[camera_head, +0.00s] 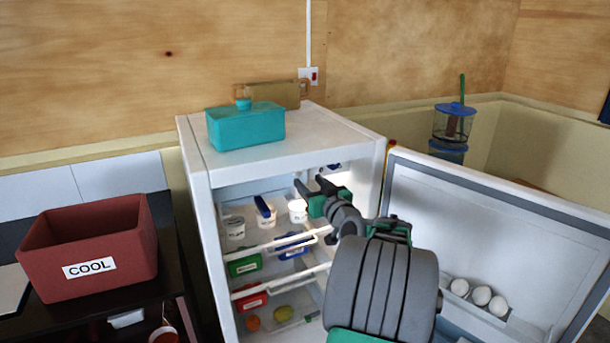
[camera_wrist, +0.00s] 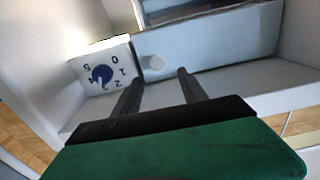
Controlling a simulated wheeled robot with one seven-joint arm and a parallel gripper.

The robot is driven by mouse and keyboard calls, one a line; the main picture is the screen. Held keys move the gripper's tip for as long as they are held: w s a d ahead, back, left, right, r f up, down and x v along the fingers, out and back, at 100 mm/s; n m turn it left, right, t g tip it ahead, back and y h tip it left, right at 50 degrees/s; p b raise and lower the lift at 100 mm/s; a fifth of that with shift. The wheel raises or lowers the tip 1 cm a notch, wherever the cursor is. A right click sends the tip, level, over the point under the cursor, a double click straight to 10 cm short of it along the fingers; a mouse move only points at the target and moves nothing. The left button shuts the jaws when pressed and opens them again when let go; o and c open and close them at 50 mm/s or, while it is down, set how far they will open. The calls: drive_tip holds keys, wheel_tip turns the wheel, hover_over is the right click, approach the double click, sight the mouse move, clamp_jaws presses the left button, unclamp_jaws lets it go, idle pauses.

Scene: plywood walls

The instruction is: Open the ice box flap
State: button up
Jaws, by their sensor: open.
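The fridge (camera_head: 197,185) stands with its door (camera_head: 490,220) swung open to the right. My gripper (camera_head: 309,184) reaches into the upper part of the fridge, fingers apart and empty. In the wrist view, the pale ice box flap (camera_wrist: 220,45) fills the area beyond the fingers and appears shut. It has a small round knob (camera_wrist: 153,67). My gripper (camera_wrist: 160,84) points toward the flap; the knob shows between and beyond the fingertips, and contact cannot be told. The flap is not clearly visible in the head view.
A numbered dial (camera_wrist: 101,74) sits left of the flap. Fridge shelves (camera_head: 285,240) hold tubs and boxes. A teal container (camera_head: 245,128) stands on top. Eggs (camera_head: 481,296) sit in the door. A red COOL bin (camera_head: 90,240) stands left.

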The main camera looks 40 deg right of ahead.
sight(299, 173)
drive_tip(key=p+x, duration=0.2)
drive_tip(key=x, duration=0.5)
drive_tip(key=shift+w+d+f, duration=0.15)
drive_tip(key=shift+w+d, duration=0.1)
drive_tip(key=shift+w, duration=0.1)
drive_tip(key=shift+c, duration=0.5)
clamp_jaws()
drive_tip(key=shift+a, duration=0.1)
idle(0.4)
